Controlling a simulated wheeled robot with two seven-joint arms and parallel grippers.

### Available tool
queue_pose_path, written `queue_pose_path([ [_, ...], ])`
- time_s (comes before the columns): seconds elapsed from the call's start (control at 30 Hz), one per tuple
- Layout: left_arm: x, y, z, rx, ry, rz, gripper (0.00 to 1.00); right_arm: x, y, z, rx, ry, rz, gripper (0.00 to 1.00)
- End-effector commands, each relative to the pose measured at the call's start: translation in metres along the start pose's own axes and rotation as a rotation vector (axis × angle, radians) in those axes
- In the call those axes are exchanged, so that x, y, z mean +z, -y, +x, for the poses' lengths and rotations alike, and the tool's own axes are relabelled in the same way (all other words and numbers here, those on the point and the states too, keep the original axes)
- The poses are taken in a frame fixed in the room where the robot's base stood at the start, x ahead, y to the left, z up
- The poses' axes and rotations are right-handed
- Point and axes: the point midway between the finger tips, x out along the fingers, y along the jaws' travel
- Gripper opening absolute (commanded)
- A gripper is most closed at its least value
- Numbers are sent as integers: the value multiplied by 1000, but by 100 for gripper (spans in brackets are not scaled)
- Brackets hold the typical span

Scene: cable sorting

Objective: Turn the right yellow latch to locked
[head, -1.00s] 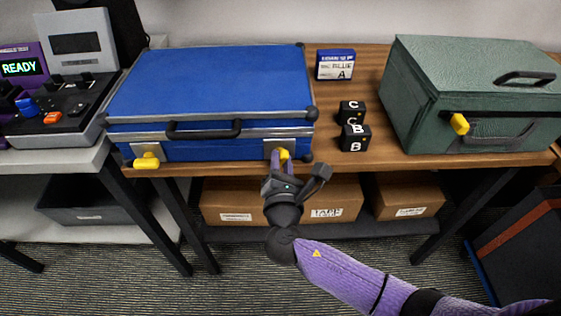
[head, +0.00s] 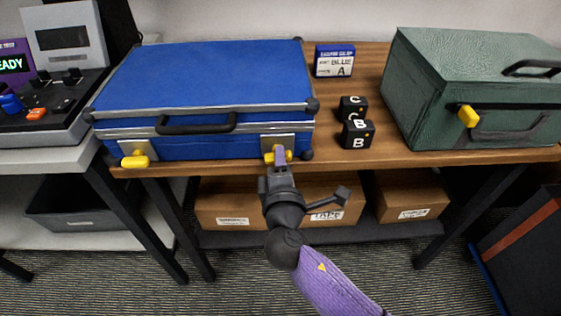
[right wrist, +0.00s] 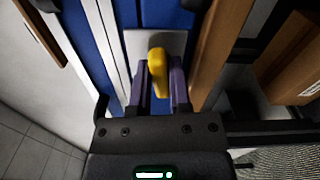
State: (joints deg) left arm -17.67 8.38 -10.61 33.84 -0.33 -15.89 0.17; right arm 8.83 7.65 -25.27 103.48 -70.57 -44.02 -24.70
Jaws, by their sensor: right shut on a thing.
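The blue case (head: 205,80) lies shut on the wooden table, with two yellow latches on its front. The right yellow latch (head: 289,156) is on a metal plate near the case's front right corner. In the head view it shows on both sides of my fingers and seems to lie sideways. My right gripper (head: 279,156) is shut on it from the front. In the right wrist view, the latch (right wrist: 157,68) sits between the two purple fingers (right wrist: 158,88). The left yellow latch (head: 135,161) lies sideways. My left gripper is not in view.
A green case (head: 440,95) with a yellow latch (head: 468,116) stands at right. Black blocks (head: 357,134) and a blue label box (head: 334,61) stand between the cases. Cardboard boxes (head: 235,210) are on the shelf below. A grey device (head: 50,105) stands at left.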

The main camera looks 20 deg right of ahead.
Motion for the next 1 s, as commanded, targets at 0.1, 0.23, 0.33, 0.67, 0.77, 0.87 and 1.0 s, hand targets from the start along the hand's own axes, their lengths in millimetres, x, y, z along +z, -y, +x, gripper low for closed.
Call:
queue_pose_path([
  [0.1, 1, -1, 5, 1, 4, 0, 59, 0, 3, 0, -4, 0, 59, 0],
  [0.23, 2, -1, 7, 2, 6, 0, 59, 0, 3, 0, -4, 0, 109, 0],
  [0.33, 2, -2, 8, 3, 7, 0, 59, 0, 3, 0, -4, -1, 135, 0],
  [0.67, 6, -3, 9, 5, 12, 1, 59, 0, 2, 0, -4, 0, 165, 0],
  [0.77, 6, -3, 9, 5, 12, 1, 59, 0, 2, 0, -4, -1, 165, 0],
  [0.87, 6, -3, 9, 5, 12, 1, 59, 0, 2, 0, -4, -1, 164, 0],
  [1.0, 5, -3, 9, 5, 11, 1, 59, 0, 2, 0, -4, -1, 164, 40],
])
